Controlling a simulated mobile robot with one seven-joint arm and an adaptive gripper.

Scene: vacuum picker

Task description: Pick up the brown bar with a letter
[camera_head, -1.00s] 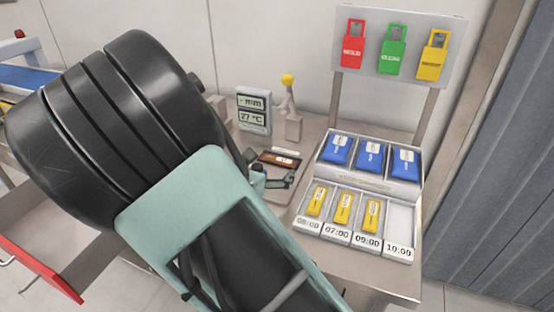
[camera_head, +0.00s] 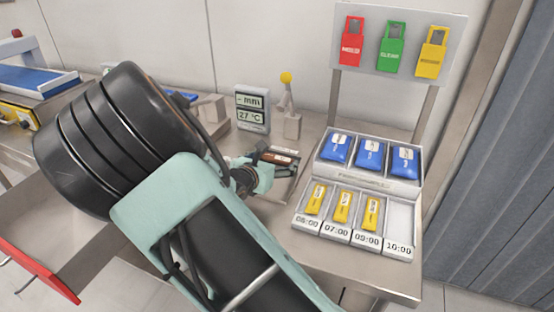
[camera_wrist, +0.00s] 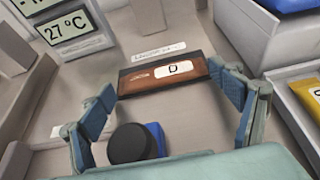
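The brown bar (camera_wrist: 160,73) lies flat on a grey surface, with a black edge along its near side and a white label reading "D". It also shows in the head view (camera_head: 279,158), partly covered by my gripper. My gripper (camera_wrist: 161,82) is open and empty. In the wrist view its blue-padded fingers stand on either side of the bar, the left fingertip near the bar's left end and the right one close to its right end. I cannot tell whether either finger touches it.
A white label strip (camera_wrist: 160,52) lies behind the bar. A black round knob (camera_wrist: 127,143) with a blue part is near the left finger. A display (camera_head: 252,109) stands behind; a rack with blue packs (camera_head: 400,189) and yellow packs is at right.

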